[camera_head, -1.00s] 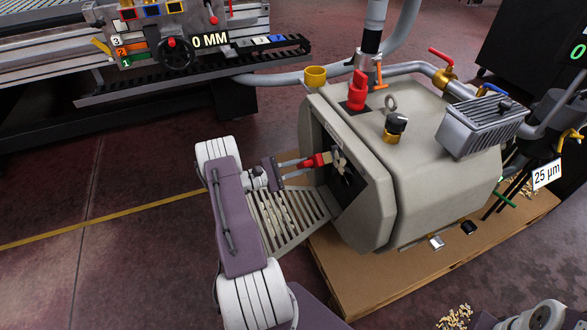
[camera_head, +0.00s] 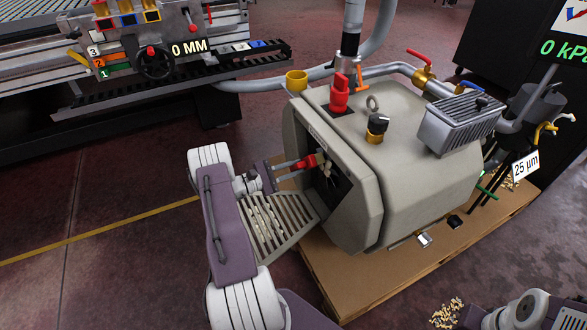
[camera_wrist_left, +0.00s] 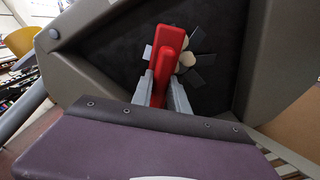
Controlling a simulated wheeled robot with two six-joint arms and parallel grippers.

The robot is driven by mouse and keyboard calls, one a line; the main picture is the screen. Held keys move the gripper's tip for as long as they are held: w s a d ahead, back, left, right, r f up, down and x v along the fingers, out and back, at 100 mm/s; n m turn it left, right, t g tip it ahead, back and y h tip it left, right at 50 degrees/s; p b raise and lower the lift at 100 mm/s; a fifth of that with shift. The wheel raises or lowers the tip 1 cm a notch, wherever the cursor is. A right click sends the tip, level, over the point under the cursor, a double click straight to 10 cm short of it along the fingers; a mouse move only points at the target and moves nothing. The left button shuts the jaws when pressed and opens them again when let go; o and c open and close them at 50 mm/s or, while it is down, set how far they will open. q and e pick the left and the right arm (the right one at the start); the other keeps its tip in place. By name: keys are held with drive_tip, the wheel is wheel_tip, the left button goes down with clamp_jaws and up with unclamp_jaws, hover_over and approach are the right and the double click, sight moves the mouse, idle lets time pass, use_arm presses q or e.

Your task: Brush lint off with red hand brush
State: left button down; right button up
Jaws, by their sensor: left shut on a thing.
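The red hand brush (camera_head: 308,162) is held by my left gripper (camera_head: 285,166), which is shut on its handle. The brush reaches into the open front of the beige pump housing (camera_head: 430,180). In the left wrist view the red brush (camera_wrist_left: 165,62) stands between the two grey fingers (camera_wrist_left: 160,92), in front of a bladed fan (camera_wrist_left: 195,62). A cream tuft (camera_wrist_left: 187,58) shows beside the brush head; I cannot tell whether it is lint or bristles. Pale wavy strips, perhaps lint, lie on the slatted grille (camera_head: 290,240) under my left wrist. My right gripper is out of view.
The pump stands on a cardboard-brown base (camera_head: 350,285). On and around the pump are a red knob (camera_head: 339,95), a yellow cup (camera_head: 297,82), a finned grey box (camera_head: 460,122) and pipes. Small pale bits (camera_head: 446,313) lie on the floor. The floor at left is clear.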

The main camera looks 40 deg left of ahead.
sight(306, 169)
use_arm(q)
drive_tip(key=shift+x, duration=1.3)
drive_tip(key=shift+s+d+r, duration=0.15)
drive_tip(key=shift+d, duration=0.1)
drive_tip(key=shift+s+d+r+p, duration=0.1)
drive_tip(key=shift+s+d+p, duration=0.4)
drive_tip(key=shift+d+p, duration=0.45)
drive_tip(key=shift+s+d+p, duration=0.35)
drive_tip(key=shift+d, duration=0.1)
drive_tip(key=d, duration=0.1)
drive_tip(key=s+d+p, duration=0.1)
drive_tip(key=d+p, duration=0.1)
drive_tip(key=shift+s+d, duration=0.2)
drive_tip(key=shift+s, duration=0.05)
